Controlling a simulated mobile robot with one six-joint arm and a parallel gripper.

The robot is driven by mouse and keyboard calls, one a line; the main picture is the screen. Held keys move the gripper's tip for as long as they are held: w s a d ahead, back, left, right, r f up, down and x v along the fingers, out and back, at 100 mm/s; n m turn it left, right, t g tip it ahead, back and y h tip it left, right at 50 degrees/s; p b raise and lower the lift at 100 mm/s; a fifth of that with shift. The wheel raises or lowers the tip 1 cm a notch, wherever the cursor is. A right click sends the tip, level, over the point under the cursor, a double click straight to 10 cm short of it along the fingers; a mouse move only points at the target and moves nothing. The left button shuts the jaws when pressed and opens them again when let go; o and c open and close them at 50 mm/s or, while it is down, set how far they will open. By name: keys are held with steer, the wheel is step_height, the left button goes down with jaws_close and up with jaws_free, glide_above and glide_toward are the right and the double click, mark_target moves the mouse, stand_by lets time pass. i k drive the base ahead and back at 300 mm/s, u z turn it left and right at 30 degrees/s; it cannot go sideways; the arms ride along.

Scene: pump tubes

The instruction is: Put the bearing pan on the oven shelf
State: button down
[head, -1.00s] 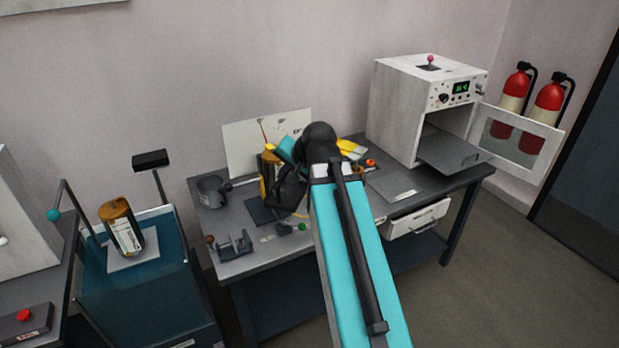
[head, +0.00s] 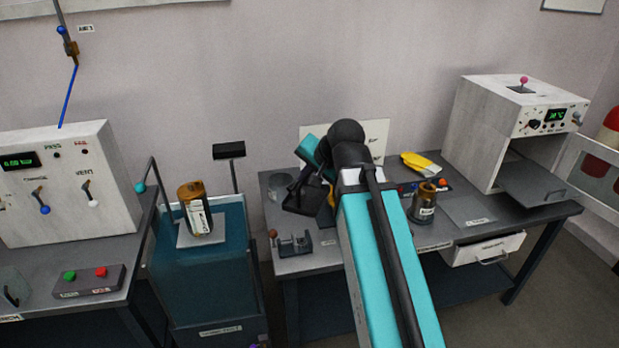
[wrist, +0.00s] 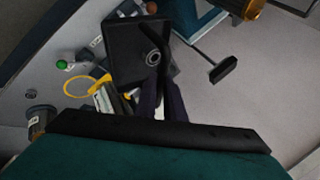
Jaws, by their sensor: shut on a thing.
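The bearing pan (wrist: 124,62) is a dark, shallow rectangular tray with a grey bearing ring (wrist: 153,58) in it. The white oven (head: 478,125) stands at the bench's right end, well right of my gripper. Its door (head: 592,165) is open and its grey shelf (head: 540,184) sticks out at the front.
A brown-topped canister (head: 423,205), a yellow glove (head: 422,163) and a flat grey plate (head: 468,211) lie between my arm and the oven. A drawer (head: 485,250) under the bench is partly open. A small dark fixture (head: 295,244) sits near the front edge. A blue tank (head: 225,265) stands left.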

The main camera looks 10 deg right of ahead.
mark_target(524, 181)
steer(key=k, duration=0.1)
steer(key=u, duration=2.4)
steer(key=k, duration=1)
